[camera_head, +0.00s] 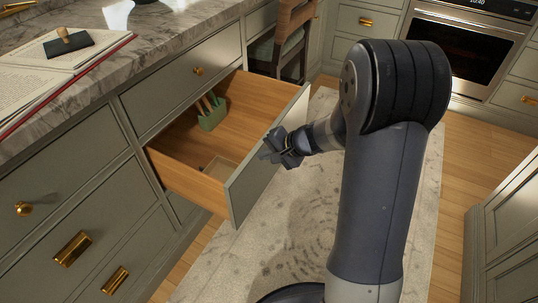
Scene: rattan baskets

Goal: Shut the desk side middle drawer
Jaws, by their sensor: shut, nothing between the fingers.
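The desk side middle drawer (265,158) is pulled well out from the grey-green cabinet, below a closed drawer with a brass knob. My gripper (272,156) is shut and empty. It appears at the drawer's front panel, overlapping its outer side in the picture; I cannot tell whether it touches.
A marble countertop (160,60) with an open book (45,75) runs above the drawers. A chair (285,40) stands behind the open drawer. An oven (465,50) is at the back right, and a cabinet (508,235) is at the right. The rug (290,225) in front is clear.

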